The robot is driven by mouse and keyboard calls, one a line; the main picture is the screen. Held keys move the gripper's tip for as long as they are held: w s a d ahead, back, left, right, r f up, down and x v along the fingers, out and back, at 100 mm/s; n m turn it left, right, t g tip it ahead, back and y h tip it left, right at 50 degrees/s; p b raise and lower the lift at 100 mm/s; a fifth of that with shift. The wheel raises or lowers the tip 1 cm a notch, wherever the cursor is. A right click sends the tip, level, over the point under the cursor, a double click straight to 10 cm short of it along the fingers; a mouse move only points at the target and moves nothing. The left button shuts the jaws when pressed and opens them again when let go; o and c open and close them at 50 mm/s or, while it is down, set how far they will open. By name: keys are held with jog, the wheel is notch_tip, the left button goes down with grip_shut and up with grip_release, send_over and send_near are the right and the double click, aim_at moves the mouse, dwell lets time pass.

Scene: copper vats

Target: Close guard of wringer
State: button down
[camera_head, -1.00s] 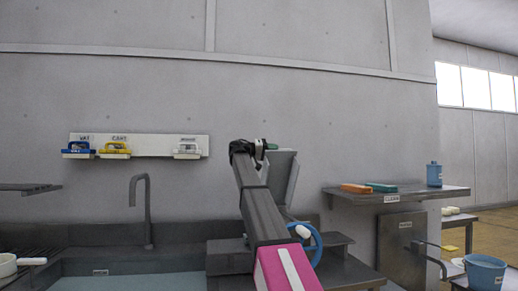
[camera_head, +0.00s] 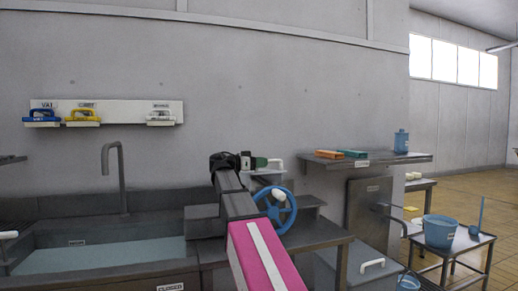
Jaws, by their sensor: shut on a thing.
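The wringer (camera_head: 203,213) is a grey metal unit on the counter right of the sink, with a blue handwheel (camera_head: 287,222) on its right side. Its guard (camera_head: 268,178) shows as a pale grey piece low above the wheel, mostly hidden behind my arm. A white handle (camera_head: 276,164) shows at the guard's top edge. My gripper (camera_head: 262,163) is at this handle, at the left of it, and is shut on it. My arm hides the fingers' exact contact and the wringer's middle, so I cannot tell whether the guard is fully down.
A sink (camera_head: 100,254) with a tall tap (camera_head: 121,175) lies to the left. On the right are a shelf (camera_head: 384,164) with a blue bottle (camera_head: 401,141) and a low table (camera_head: 470,240) with a blue bucket (camera_head: 439,232).

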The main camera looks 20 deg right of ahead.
aim_at(262, 174)
jog(key=shift+s+f, duration=0.2)
jog(key=shift+f, duration=1)
jog(key=shift+s+f, duration=0.2)
jog(key=shift+f, duration=0.95)
jog(key=c, duration=1.1)
grip_release()
jog(key=shift+f, duration=0.1)
jog(key=a, duration=1.1)
jog(key=shift+s, duration=0.1)
